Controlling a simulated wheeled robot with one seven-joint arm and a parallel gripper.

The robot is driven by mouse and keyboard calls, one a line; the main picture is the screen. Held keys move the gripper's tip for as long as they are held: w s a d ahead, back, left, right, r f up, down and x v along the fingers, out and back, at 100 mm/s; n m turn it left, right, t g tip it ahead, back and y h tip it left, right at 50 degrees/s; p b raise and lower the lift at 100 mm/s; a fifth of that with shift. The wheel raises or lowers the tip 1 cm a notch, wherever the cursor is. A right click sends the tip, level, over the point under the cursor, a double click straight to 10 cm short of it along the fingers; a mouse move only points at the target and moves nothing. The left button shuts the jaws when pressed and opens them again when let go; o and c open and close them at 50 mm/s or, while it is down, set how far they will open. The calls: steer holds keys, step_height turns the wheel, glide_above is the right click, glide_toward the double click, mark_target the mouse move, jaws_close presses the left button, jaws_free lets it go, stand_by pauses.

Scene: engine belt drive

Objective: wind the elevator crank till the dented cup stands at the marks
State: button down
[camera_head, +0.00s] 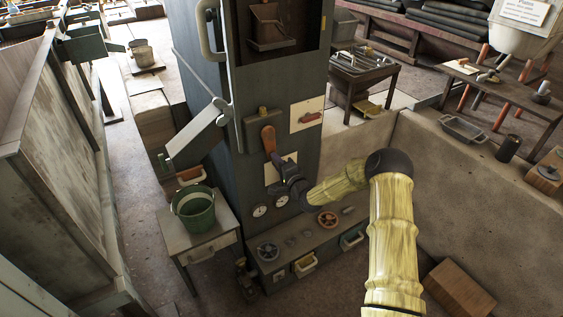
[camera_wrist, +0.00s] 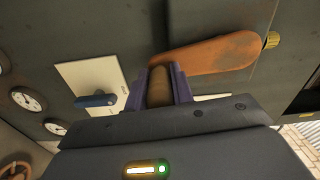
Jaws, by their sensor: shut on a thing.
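The elevator is a tall dark cabinet (camera_head: 290,85). A brown cup (camera_head: 268,22) shows in its upper opening; I cannot make out its dent. A small yellow strip (camera_head: 323,23) shows at the opening's right edge; I cannot tell if it is one of the marks. The orange crank arm (camera_head: 269,139) is on the front panel and also shows in the wrist view (camera_wrist: 215,55). My gripper (camera_head: 283,174) is at the crank's lower end. In the wrist view, my gripper (camera_wrist: 161,88) is shut on the brown crank handle (camera_wrist: 159,88), which its fingers partly hide.
A pale plate with a blue lever (camera_wrist: 97,100) is left of the handle. A red lever (camera_head: 309,117) is up and right of the crank. Gauges (camera_head: 260,211) and handwheels (camera_head: 268,252) lie below. A green bucket (camera_head: 194,211) stands on a small table at left.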

steer(key=shift+s+a+f+m, duration=0.1)
steer(key=shift+s+a+m, duration=0.15)
steer(key=shift+a+m, duration=0.35)
steer(key=shift+d, duration=0.1)
steer(key=c, duration=1.2)
jaws_free()
steer(key=v, duration=1.7)
steer(key=shift+s, duration=0.2)
